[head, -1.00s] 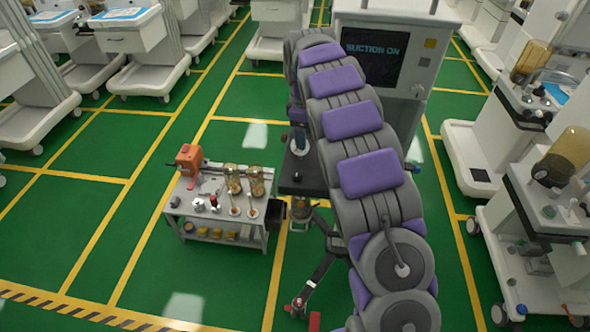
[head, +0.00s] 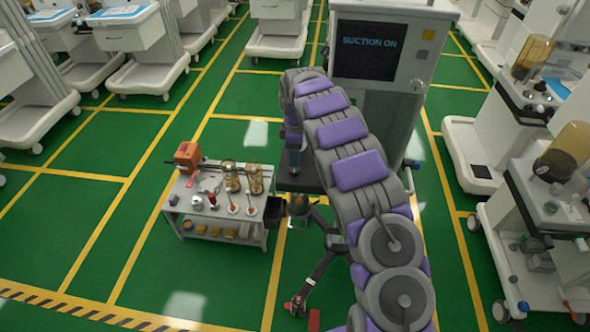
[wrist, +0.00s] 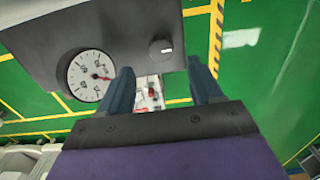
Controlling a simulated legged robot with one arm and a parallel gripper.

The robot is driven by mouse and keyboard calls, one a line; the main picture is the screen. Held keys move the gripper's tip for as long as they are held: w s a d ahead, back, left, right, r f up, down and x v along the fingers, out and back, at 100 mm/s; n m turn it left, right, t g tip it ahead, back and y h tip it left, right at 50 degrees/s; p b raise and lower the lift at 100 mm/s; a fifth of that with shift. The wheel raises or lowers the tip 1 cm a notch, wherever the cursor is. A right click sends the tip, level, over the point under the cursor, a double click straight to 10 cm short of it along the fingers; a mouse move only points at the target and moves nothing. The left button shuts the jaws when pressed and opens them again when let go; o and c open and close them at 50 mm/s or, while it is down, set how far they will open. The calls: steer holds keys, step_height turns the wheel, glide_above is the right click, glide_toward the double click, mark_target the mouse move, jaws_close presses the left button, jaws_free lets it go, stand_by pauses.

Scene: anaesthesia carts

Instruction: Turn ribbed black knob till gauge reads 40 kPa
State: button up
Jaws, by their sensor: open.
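In the wrist view a dark knob (wrist: 161,47) with a pale face sits on a grey panel (wrist: 125,22). It lies just beyond and between the tips of my gripper (wrist: 160,68), whose two blue-grey fingers are apart and empty. A round white gauge (wrist: 91,75) is on the same panel, left of the fingers. Its red needle points right and slightly down in the picture; its numbers are too small to read surely. In the head view my arm covers much of the cart, and the knob and gauge do not show.
The cart's screen (head: 366,50) reads "SUCTION ON". A small low table (head: 188,225) with an orange device (head: 187,156) and amber jars stands left of my arm. Other white carts line both sides. Green floor is clear at the front left.

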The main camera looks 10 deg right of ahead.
mark_target(295, 169)
steer(key=f, duration=0.3)
steer(key=f+b, duration=0.1)
steer(key=f, duration=0.3)
steer(key=shift+a+f, duration=0.2)
steer(key=shift+f, duration=0.05)
steer(key=shift+r, duration=0.1)
steer(key=c, duration=1.1)
